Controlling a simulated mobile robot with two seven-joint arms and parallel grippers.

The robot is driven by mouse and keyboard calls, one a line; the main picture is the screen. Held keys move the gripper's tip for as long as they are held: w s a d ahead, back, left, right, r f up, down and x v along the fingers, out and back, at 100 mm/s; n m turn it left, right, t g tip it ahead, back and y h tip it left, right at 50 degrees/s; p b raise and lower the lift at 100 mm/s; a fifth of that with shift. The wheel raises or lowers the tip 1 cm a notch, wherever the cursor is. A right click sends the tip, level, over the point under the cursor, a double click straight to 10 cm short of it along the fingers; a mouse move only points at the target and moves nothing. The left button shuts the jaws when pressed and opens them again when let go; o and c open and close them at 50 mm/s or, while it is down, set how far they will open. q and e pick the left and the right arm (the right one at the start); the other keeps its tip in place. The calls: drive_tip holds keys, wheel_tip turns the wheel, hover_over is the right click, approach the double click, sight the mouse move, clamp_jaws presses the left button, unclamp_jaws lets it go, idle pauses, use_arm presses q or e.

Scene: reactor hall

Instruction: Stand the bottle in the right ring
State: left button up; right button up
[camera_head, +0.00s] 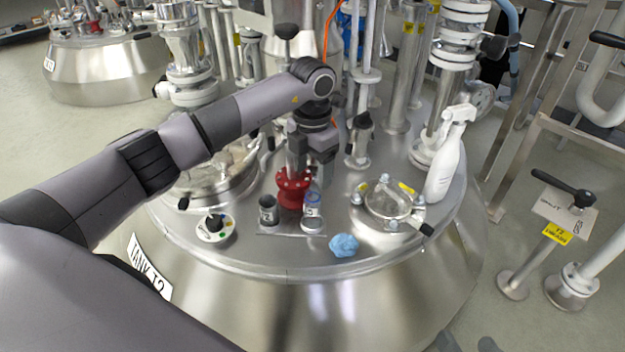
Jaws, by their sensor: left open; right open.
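A small clear bottle with a blue band (312,202) stands upright at the right place of a small metal holder (290,234) on the tank lid. A metal ring at its foot seems to surround it, but whether it is fully seated I cannot tell. A dark-topped metal cup or ring (268,211) is at the left place. My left gripper (311,176) points down above the bottle, open, with its fingers apart. It looks clear of the bottle, though the gap is hard to judge. My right gripper is not in view.
A red flanged fitting (293,189) is close behind the holder. A blue crumpled cloth (343,245) lies to the right, near a round sight-glass cover (388,204). A white spray bottle (446,165) stands farther right. A round device with coloured buttons (214,229) is to the left.

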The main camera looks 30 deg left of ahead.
use_arm(q)
drive_tip(key=s+d+f+m+h, duration=0.1)
drive_tip(key=s+d+h, duration=0.25)
drive_tip(key=d, duration=0.45)
drive_tip(key=s+d+m+h, duration=0.15)
drive_tip(key=d+h, duration=0.25)
drive_tip(key=d, duration=0.4)
drive_tip(key=s+d+r+n+t+h, duration=0.2)
drive_tip(key=s+d+r+n+h, duration=0.6)
drive_tip(key=d+h, duration=0.4)
drive_tip(key=w+a+n+t+y, duration=0.1)
drive_tip(key=a+n+t+y, duration=0.3)
drive_tip(key=n+t, duration=0.6)
drive_tip(key=w+a+n+t+y, duration=0.1)
drive_tip(key=a+n+t+y, duration=0.45)
drive_tip(key=n, duration=0.85)
drive_tip(key=s+a+f+n+g+y, duration=0.1)
drive_tip(key=s+f+n+g+y, duration=0.1)
drive_tip(key=s+f+n+g, duration=0.3)
drive_tip(key=s+f+n, duration=0.3)
drive_tip(key=s+f, duration=0.1)
drive_tip(key=f, duration=0.2)
drive_tip(key=shift+a+g+y, duration=0.35)
drive_tip(key=shift+y, duration=0.05)
use_arm(e)
drive_tip(key=shift+s+d, duration=0.1)
drive_tip(key=shift+d, duration=0.2)
